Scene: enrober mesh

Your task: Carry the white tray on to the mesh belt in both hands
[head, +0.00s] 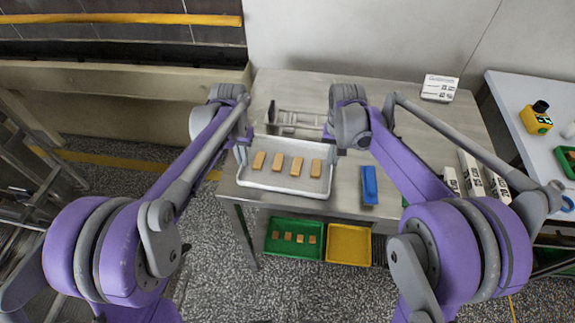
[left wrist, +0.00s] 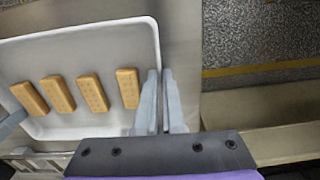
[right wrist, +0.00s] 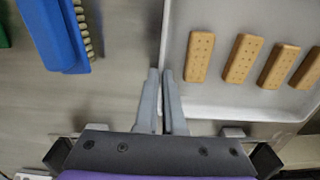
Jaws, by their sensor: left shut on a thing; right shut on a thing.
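The white tray (head: 287,183) is at the front left of the steel table in the head view, with several brown biscuits (head: 296,166) in a row. My left gripper (head: 241,151) is shut on the tray's left wall; the left wrist view shows its fingers (left wrist: 160,100) either side of the tray rim (left wrist: 157,45). My right gripper (head: 329,142) is shut on the opposite wall; its fingers (right wrist: 168,100) pinch the tray rim (right wrist: 235,112) in the right wrist view. The tray looks level; I cannot tell if it touches the table. I cannot make out the mesh belt.
A blue brush (head: 369,184) lies right of the tray. A metal fixture (head: 296,121) stands behind the tray. Below are a green crate (head: 312,252) with biscuits and a yellow crate (head: 348,244). White boxes (head: 472,172) stand at the right. The table's back middle (head: 310,88) is clear.

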